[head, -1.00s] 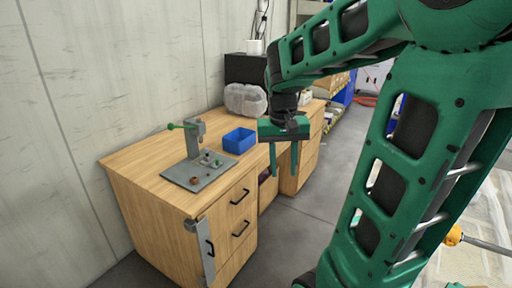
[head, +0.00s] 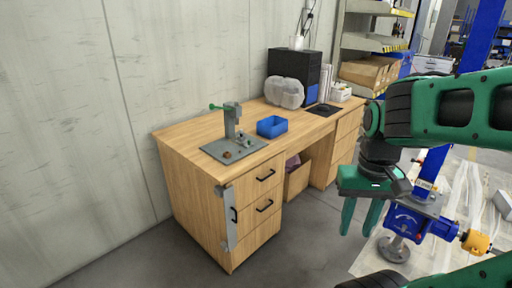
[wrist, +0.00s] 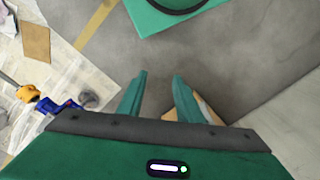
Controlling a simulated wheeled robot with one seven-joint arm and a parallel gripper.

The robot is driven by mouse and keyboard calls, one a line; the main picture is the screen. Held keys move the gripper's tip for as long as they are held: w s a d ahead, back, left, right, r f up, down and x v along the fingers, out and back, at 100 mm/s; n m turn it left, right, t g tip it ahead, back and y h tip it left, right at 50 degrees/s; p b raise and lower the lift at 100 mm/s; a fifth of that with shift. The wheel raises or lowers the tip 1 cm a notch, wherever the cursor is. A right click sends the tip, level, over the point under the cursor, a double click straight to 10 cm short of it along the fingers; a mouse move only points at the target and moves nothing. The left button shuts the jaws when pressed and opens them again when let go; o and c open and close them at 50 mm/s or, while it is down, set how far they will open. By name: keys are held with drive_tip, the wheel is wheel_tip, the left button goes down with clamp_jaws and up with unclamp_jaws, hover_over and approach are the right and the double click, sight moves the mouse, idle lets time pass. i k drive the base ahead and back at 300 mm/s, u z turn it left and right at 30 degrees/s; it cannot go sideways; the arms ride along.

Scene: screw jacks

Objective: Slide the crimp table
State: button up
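A grey base plate (head: 220,153) with a grey upright press (head: 231,122) and a green lever (head: 215,107) stands on the left part of a wooden desk (head: 180,131). Small parts, one of them brown, sit on the plate. I cannot tell whether the crimp table is this bench tool or the desk itself. My gripper (head: 358,232) is to the right of the desk, well apart from it, with its green fingers pointing down. In the wrist view my gripper (wrist: 160,76) shows two fingers apart with nothing between them.
A blue jack (head: 410,218) with an orange part (head: 475,242) is at the right. Grey floor (head: 300,240) lies open before the desk.

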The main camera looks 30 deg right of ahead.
sight(242, 141)
drive_tip(key=z, duration=0.2)
drive_tip(key=i, duration=1.4)
drive_tip(key=u, duration=0.2)
